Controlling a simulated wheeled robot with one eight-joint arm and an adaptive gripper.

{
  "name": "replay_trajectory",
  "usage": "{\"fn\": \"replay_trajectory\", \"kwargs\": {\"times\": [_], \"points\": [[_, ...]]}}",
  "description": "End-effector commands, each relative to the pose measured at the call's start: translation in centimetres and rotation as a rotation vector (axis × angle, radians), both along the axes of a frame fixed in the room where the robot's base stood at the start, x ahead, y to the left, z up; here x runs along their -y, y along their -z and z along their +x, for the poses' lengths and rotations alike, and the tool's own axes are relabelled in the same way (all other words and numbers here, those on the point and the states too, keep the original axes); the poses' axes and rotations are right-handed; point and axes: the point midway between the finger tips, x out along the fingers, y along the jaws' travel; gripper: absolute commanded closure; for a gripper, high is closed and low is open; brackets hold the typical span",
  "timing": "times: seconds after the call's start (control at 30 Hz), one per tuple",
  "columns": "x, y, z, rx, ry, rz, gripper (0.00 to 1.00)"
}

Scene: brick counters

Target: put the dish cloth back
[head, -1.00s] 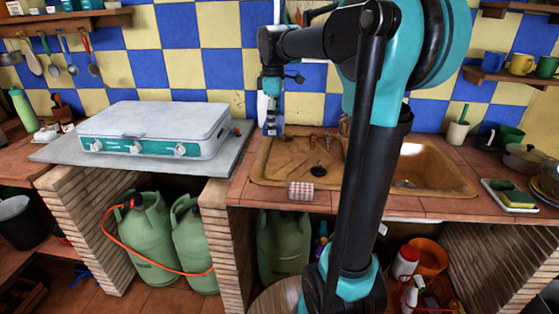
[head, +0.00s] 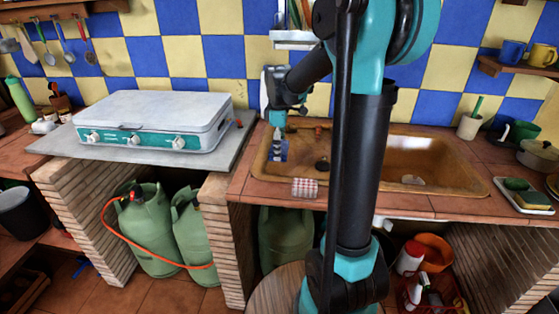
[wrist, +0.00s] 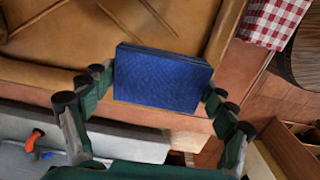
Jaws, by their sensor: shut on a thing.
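A blue folded cloth (wrist: 162,78) is between the fingertips of my gripper (wrist: 160,84) in the wrist view. My gripper is shut on it. In the head view the blue cloth (head: 277,150) hangs below my gripper (head: 277,137), above the left part of the sink (head: 440,172). A red-and-white checked cloth (head: 305,188) lies over the sink's front edge, to the right of and nearer than my gripper. It also shows at the top right of the wrist view (wrist: 275,22).
A white stove (head: 155,120) stands on a grey slab left of the sink. A dish rack (head: 295,38) is on the wall above. A sponge tray (head: 525,198) and a pot (head: 540,156) are at right. Gas bottles (head: 150,235) stand under the counter.

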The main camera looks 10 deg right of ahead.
Motion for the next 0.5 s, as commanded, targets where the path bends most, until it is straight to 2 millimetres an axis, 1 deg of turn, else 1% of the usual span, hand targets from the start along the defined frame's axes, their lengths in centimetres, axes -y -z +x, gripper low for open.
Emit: {"fn": "replay_trajectory", "kwargs": {"times": [0.03,0.23,0.4,0.5], "points": [[0.0,0.7,0.0,0.0,0.0,0.0,0.42],[0.0,2.2,0.0,0.0,0.0,0.0,0.42],[0.0,4.5,0.1,0.0,0.0,0.0,0.42],[0.0,5.3,0.0,0.0,0.0,0.0,0.42]]}}
